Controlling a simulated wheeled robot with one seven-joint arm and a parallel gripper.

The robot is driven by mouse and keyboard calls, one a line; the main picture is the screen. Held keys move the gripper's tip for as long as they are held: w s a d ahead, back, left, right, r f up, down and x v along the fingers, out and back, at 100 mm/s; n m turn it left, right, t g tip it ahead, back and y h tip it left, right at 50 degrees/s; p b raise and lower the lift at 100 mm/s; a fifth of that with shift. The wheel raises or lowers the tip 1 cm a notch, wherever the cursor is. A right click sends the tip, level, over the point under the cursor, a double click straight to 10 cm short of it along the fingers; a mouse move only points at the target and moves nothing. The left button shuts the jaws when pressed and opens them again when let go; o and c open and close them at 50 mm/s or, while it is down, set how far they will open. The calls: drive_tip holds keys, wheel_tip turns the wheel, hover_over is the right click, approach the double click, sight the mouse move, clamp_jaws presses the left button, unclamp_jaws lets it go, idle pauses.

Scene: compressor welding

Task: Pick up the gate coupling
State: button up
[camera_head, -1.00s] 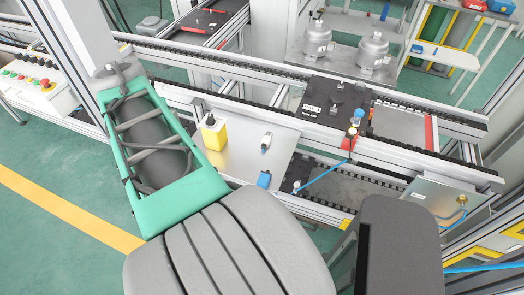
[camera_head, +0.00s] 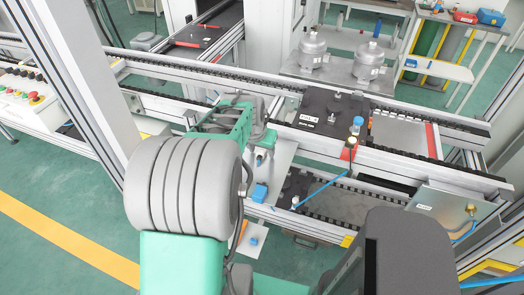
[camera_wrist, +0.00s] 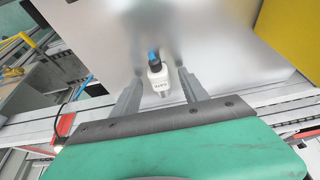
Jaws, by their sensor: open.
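The gate coupling appears to be a small white fitting with a dark and blue end (camera_wrist: 157,70), standing out against a smooth grey metal plate (camera_wrist: 110,50) in the wrist view. A faint dark marking shows on its white body. My gripper (camera_wrist: 160,84) is open, with one finger on each side of the fitting. No contact with either finger is visible, and the exact depth between them is hard to tell. In the head view my arm reaches over the plate (camera_head: 283,160), and the gripper and the fitting are mostly hidden or too small to make out.
A yellow block (camera_wrist: 288,28) is close by at upper right in the wrist view. In the head view a blue part (camera_head: 259,192) lies near the plate's front edge. A conveyor rail (camera_head: 330,146) with a black fixture (camera_head: 322,112) runs behind. Two grey compressors (camera_head: 312,52) stand farther back.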

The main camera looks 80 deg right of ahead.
clamp_jaws()
idle(0.5)
